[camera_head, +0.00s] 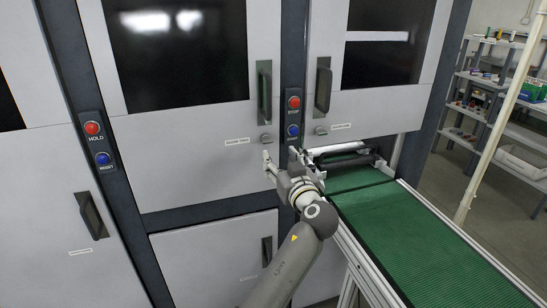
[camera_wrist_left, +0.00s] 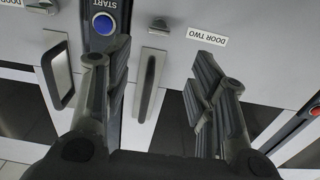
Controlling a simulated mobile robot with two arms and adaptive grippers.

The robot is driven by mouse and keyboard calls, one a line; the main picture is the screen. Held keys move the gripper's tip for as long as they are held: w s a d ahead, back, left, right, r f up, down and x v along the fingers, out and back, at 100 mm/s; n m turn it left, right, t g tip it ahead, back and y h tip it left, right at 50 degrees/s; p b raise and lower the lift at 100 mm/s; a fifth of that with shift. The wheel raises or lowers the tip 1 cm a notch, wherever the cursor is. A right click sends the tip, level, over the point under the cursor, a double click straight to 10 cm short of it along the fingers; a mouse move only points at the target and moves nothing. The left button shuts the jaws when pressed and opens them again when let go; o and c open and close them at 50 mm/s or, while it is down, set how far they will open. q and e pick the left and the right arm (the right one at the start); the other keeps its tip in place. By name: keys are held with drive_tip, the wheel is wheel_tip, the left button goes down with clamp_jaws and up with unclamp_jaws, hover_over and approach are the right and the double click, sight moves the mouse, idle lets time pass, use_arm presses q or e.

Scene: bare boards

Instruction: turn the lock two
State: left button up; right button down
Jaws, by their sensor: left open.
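Lock two is a small round metal lock (camera_head: 265,138) on the grey door, beside a label and below the door's dark handle (camera_head: 264,92). In the left wrist view the lock (camera_wrist_left: 158,27) shows upside down, next to the "DOOR TWO" label (camera_wrist_left: 206,36), with the handle (camera_wrist_left: 149,85) beyond it. My left gripper (camera_head: 281,157) is open and empty, just below the lock in the head view. In the left wrist view its spread fingers (camera_wrist_left: 160,58) stand either side of the lock and handle line. I see no contact with the lock. My right gripper is in neither view.
A button panel with a red button (camera_head: 294,102) and a blue button (camera_head: 292,130) stands right of the lock. The neighbouring door has its own lock (camera_head: 321,130) and handle (camera_head: 323,88). A green conveyor (camera_head: 420,235) runs out at lower right. Shelves (camera_head: 490,85) stand behind.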

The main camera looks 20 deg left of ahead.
sight(269, 141)
use_arm(q)
drive_tip(key=p+x, duration=0.3)
drive_tip(key=x, duration=0.7)
drive_tip(key=shift+d+p, duration=0.1)
drive_tip(key=shift+p, duration=0.2)
drive_tip(key=shift+w+f, duration=0.1)
drive_tip(key=shift+w, duration=0.3)
drive_tip(key=shift+w+a, duration=0.3)
drive_tip(key=shift+a, duration=0.15)
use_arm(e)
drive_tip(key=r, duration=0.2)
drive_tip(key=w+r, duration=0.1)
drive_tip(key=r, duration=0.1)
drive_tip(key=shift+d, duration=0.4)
